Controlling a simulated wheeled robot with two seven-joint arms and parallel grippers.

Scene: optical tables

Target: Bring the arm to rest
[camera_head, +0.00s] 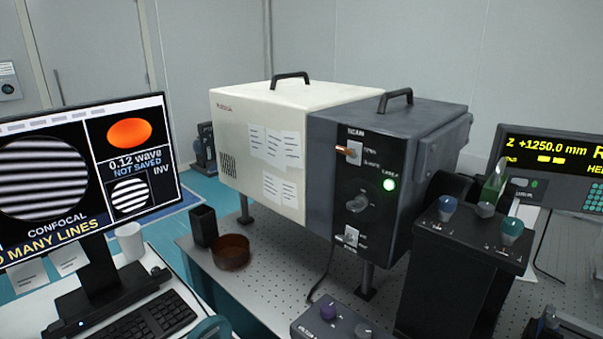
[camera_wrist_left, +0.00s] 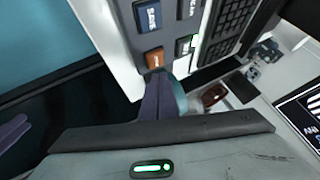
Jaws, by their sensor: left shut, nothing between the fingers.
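In the left wrist view my left gripper (camera_wrist_left: 165,98) shows as purple and teal fingers, shut and empty. In the head view the left arm is not clearly visible; a teal curved piece at the bottom edge cannot be identified for certain. My right gripper is not in view.
A monitor (camera_head: 139,165) and a keyboard (camera_head: 138,322) stand at the left. A cream and dark grey instrument box (camera_head: 262,185) stands on the perforated table (camera_head: 265,287), with a brown round dish (camera_head: 232,254) before it. A black knob box (camera_head: 455,277) stands at the right.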

